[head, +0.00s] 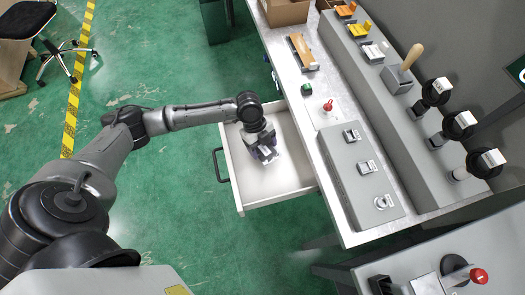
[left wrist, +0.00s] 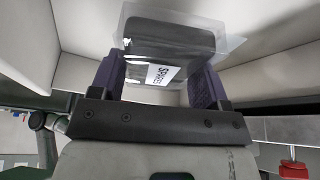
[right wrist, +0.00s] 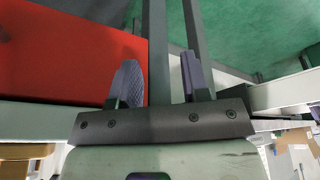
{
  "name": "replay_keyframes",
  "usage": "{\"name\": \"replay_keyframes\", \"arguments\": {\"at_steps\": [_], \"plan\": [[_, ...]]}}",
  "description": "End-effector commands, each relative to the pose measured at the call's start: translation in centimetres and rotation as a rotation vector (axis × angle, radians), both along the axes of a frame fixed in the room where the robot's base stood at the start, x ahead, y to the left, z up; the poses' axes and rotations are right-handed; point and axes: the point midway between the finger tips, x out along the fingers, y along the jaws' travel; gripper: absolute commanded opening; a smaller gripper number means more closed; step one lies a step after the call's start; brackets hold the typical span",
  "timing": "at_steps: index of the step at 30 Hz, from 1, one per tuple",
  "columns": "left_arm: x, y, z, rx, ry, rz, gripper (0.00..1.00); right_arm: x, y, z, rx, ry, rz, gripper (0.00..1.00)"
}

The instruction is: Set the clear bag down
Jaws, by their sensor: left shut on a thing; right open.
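The clear bag (left wrist: 170,38) is see-through, with a white label that reads "SPARE" and something dark inside. In the left wrist view it sits between the purple fingers of my left gripper (left wrist: 160,85), which is shut on it. In the head view my left gripper (head: 262,152) points down inside the open white drawer (head: 285,186). The bag is mostly hidden there by the gripper, and I cannot tell whether it touches the drawer floor. My right gripper (right wrist: 160,82) is open, with nothing between its fingers.
The drawer sticks out from the workbench (head: 285,62), with its dark handle (head: 219,165) on the left. A grey control box (head: 360,178) and a small red-topped part (head: 328,105) are on the bench. A red surface (right wrist: 60,50) lies beside my right gripper. Much of the drawer floor is bare.

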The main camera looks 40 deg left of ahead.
Motion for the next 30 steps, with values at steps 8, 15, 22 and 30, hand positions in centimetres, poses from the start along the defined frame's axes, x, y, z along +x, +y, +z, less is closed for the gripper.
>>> {"name": "replay_keyframes", "arguments": {"at_steps": [8,15,22,30], "plan": [[0.1,0.1,-1.7,-0.001,0.002,-0.001,0.45,0.0,-0.2,-0.5,-0.007,0.0,0.004,0.43],[0.1,0.1,-4.1,0.001,0.0,0.0,0.45,0.0,-0.2,-1.0,-0.006,0.0,0.004,0.43],[0.1,0.1,-4.1,0.001,-0.001,0.0,0.45,0.0,-0.1,-0.9,-0.004,0.0,0.003,0.43],[0.1,0.1,-4.3,0.001,0.0,0.0,0.85,0.0,0.1,-1.0,0.002,0.0,-0.001,0.43]]}}
